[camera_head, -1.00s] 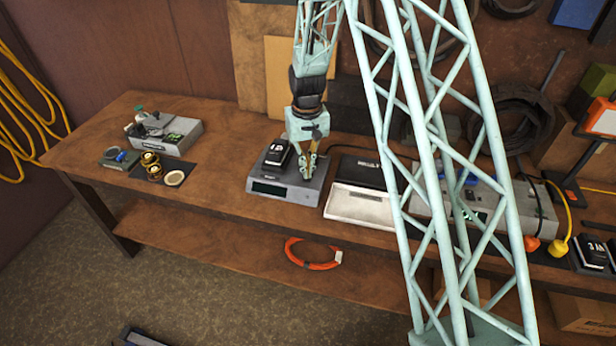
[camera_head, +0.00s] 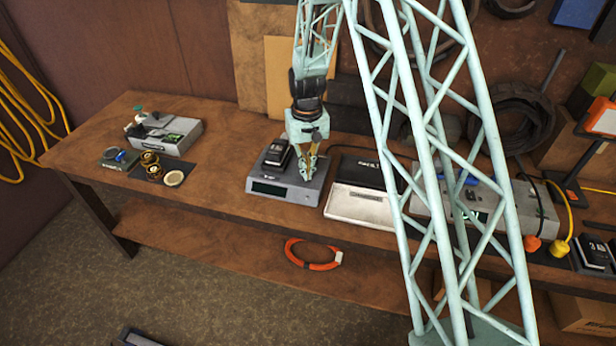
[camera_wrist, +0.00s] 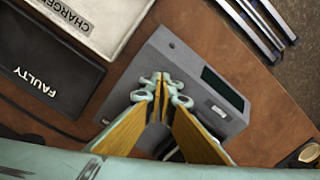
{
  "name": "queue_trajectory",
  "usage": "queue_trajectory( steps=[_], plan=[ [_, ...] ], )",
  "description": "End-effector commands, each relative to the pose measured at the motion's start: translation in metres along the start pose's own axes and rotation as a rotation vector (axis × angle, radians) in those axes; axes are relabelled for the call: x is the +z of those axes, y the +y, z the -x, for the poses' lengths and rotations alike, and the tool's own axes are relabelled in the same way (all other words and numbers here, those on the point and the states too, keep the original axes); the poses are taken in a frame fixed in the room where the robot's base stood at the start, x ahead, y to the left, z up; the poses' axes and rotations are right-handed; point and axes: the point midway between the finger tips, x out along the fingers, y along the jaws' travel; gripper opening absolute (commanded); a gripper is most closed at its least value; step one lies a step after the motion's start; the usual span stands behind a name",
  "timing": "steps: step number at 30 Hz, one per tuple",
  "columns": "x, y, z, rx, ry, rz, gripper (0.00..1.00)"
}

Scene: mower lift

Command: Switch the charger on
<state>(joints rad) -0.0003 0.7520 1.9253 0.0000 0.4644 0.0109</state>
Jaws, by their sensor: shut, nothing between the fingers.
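A grey box with a dark display on its front (camera_head: 268,190), which looks like the charger, stands on the workbench with a black battery (camera_head: 277,153) on its left part. In the wrist view the grey box (camera_wrist: 185,55) shows its dark display and a small pale label or switch at the front edge. My gripper (camera_head: 306,178) points down over the right part of the box. In the wrist view its fingertips (camera_wrist: 161,80) are together with nothing between them, and they hide part of the box top. I cannot tell whether they touch it.
Right of the box lie a white tray marked CHARGED (camera_wrist: 100,18) and a black tray marked FAULTY (camera_wrist: 45,72). Another grey unit with cables (camera_head: 530,205) stands further right, behind my lattice column. Small parts (camera_head: 152,170) and a grey device (camera_head: 175,135) sit at the left.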

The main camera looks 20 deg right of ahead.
Motion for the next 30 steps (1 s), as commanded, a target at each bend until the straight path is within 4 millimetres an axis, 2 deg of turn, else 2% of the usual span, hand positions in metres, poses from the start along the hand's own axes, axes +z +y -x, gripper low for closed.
queue_trajectory(
  steps=[30],
  plan=[
    [0.0001, 0.0000, -0.0096, 0.000, 0.000, 0.000, 0.00]
  ],
)
